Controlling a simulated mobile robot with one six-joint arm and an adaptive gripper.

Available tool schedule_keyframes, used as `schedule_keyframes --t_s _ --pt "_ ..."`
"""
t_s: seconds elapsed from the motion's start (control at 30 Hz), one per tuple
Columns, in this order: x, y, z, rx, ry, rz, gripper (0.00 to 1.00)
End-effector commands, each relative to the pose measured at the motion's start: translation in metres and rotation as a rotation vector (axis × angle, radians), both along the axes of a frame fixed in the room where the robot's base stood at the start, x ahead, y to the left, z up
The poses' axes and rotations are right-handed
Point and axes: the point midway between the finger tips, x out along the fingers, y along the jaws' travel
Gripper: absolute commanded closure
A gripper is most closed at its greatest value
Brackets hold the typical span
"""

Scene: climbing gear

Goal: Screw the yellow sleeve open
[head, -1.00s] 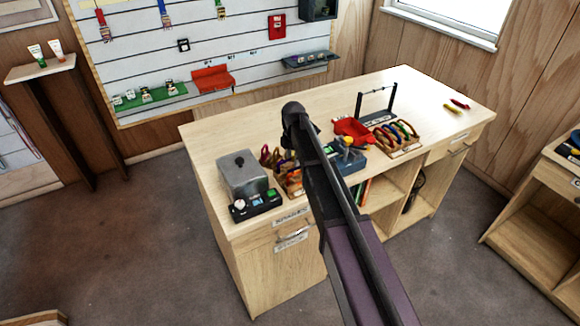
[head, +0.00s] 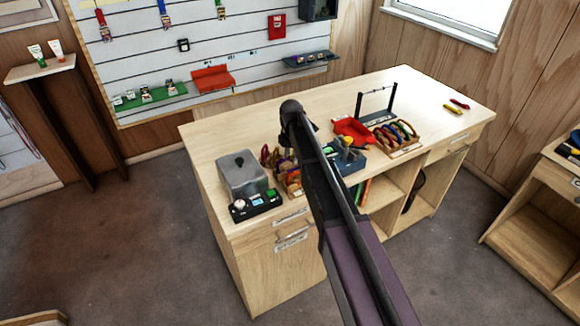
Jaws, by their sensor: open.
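My arm reaches over the wooden workbench, and its wrist end is above the bench's left half. My gripper (head: 289,153) points down there and is largely hidden behind my own arm. It is open; I see nothing held. Carabiners hang on a wooden rack (head: 292,188) beside and partly behind the arm. Another rack of coloured carabiners (head: 397,135) stands farther right. No yellow sleeve can be made out for certain at this size. A small yellow part (head: 345,141) shows at the blue-grey bin (head: 350,160), just right of my arm.
A grey box (head: 241,176) and a black control unit (head: 255,205) stand at the bench's left end. A red tray (head: 352,131) and a dark stand (head: 375,108) are behind. The bench's right part (head: 430,85) is mostly clear, with yellow and red items near its end.

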Motion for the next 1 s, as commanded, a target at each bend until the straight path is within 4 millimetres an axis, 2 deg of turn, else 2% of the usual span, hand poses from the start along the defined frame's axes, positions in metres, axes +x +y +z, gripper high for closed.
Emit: schedule_keyframes --t_s 0.37,1.0 --pt "0.002 0.001 0.001 0.0 0.0 0.0 0.37" --pt "0.002 0.002 0.017 0.001 -0.001 0.0 0.37"
